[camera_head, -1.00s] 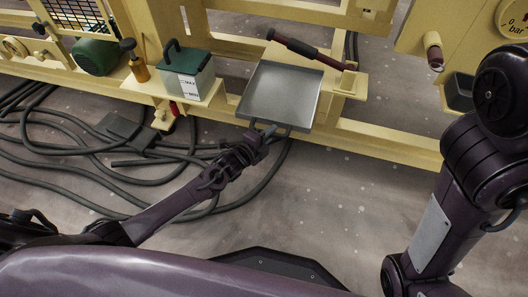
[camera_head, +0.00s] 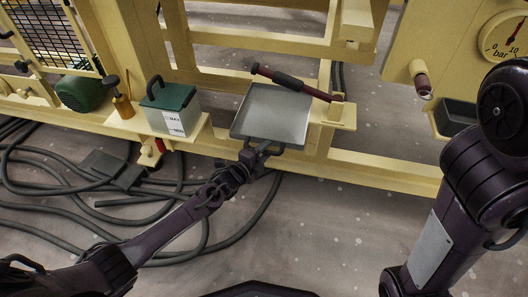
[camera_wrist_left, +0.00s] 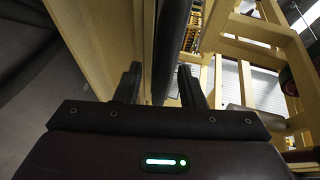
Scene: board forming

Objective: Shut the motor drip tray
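The motor drip tray (camera_head: 272,115) is a shallow grey metal pan in the yellow frame, with its front part sticking out past the lower rail. A dark handle sits at its front edge. My left gripper (camera_head: 252,158) is at this front edge, by the handle. In the left wrist view the two fingers (camera_wrist_left: 159,84) are apart, with a dark bar (camera_wrist_left: 171,45) between them. A gap shows beside the bar, and I cannot tell whether a finger touches it. My right gripper is out of view; only its arm shows at the right.
A red lever with a black grip (camera_head: 290,82) crosses above the tray's back edge. A clear box with a green lid (camera_head: 172,108) and an amber oil can (camera_head: 122,105) stand on a ledge to the left. Black hoses (camera_head: 110,215) lie on the floor.

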